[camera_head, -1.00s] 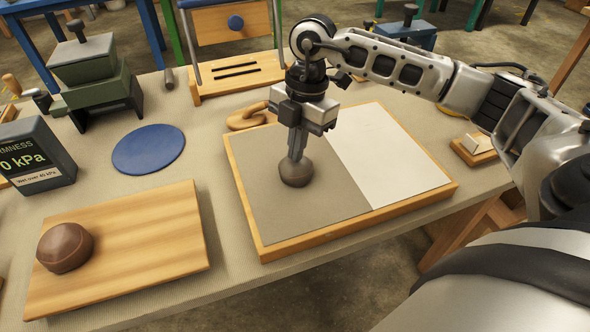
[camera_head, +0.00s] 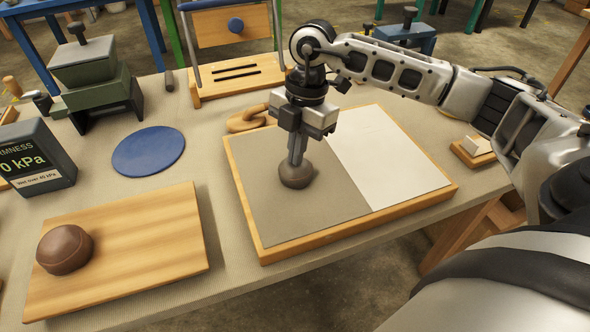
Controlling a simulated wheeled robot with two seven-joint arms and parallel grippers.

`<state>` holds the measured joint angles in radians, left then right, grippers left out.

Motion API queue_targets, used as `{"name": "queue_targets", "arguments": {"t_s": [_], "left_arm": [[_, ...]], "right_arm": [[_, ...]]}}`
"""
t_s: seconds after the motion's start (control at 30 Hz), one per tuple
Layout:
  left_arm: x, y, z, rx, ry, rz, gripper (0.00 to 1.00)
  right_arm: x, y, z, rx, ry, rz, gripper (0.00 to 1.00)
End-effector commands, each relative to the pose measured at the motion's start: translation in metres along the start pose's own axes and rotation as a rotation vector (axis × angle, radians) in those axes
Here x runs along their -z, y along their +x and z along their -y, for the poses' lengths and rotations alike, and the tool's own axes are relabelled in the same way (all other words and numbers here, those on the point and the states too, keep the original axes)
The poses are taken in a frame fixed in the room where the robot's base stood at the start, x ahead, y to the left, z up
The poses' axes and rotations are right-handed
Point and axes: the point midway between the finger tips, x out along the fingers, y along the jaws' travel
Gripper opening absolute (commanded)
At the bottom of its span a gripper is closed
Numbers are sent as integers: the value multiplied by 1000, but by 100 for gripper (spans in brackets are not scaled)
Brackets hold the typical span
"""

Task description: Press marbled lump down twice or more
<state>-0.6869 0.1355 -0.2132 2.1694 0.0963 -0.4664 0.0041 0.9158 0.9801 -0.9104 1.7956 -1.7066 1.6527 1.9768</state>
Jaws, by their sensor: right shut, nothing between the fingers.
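A brownish-grey lump (camera_head: 296,177) sits on the grey half of a wood-framed board (camera_head: 262,243). I take it to be the marbled lump, but its marbling is hard to make out. My right gripper (camera_head: 297,160) points straight down onto it, fingers shut with nothing between them. The fingertips meet the top of the lump and hide part of it. A darker brown lump (camera_head: 65,250) rests on a plain wooden board (camera_head: 150,250) at the front left, away from the gripper. My left gripper is out of view.
A blue disc (camera_head: 148,151) lies left of the framed board, near a firmness meter (camera_head: 38,158). A wooden ring-shaped piece (camera_head: 246,120) is close behind the gripper. A green press (camera_head: 95,85) and a slotted wooden stand (camera_head: 238,75) are at the back.

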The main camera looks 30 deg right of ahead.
Motion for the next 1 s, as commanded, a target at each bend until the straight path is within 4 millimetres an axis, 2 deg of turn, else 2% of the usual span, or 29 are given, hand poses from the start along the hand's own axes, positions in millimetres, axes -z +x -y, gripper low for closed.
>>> {"name": "queue_targets", "arguments": {"t_s": [1.0], "left_arm": [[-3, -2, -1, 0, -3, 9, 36]], "right_arm": [[0, 7, 2, 14, 0, -2, 0]]}}
